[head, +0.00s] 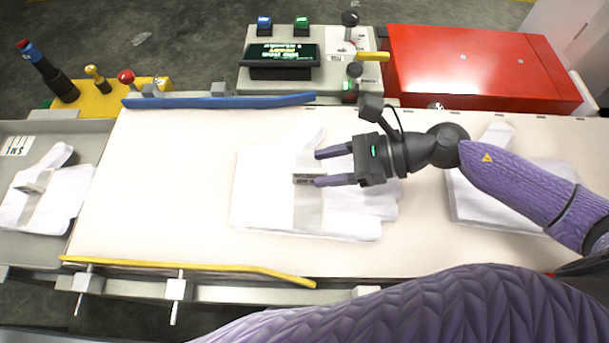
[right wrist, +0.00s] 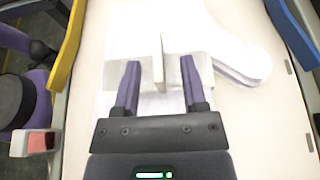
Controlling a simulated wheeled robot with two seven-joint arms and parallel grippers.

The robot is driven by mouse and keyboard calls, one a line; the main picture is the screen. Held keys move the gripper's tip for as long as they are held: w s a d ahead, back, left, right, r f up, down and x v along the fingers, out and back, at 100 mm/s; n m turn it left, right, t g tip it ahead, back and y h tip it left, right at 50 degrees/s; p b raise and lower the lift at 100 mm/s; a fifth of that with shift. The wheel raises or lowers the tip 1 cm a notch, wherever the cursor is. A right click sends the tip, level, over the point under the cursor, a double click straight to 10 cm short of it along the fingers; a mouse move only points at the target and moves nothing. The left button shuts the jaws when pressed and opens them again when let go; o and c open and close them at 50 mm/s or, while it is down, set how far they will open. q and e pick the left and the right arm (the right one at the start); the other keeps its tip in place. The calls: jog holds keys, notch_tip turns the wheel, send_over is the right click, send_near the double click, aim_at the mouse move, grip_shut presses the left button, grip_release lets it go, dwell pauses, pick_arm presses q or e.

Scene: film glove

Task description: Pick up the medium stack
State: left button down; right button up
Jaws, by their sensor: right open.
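A stack of white gloves (head: 262,190) lies flat on the cream belt in the middle of the head view, bound by a pale band with a small printed tag (head: 303,178). My right gripper (head: 318,168) is open above this stack, its purple fingers pointing left. In the right wrist view the stack (right wrist: 185,25) lies beyond the fingers (right wrist: 160,64), and an upright pale tab (right wrist: 158,58) stands between them, apart from both. Another white glove stack (head: 462,200) lies at the right, partly hidden by my arm. My left gripper is not in view.
A smaller banded glove stack (head: 62,190) lies on the grey surface at the left. A blue rail (head: 220,102) and a yellow rail (head: 190,268) edge the belt. A control panel (head: 280,55) and red box (head: 480,65) stand behind. The belt's left part is clear.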

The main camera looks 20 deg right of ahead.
aim_at(312, 170)
jog(key=x, duration=0.4)
jog(key=shift+s+r, duration=0.1)
grip_shut()
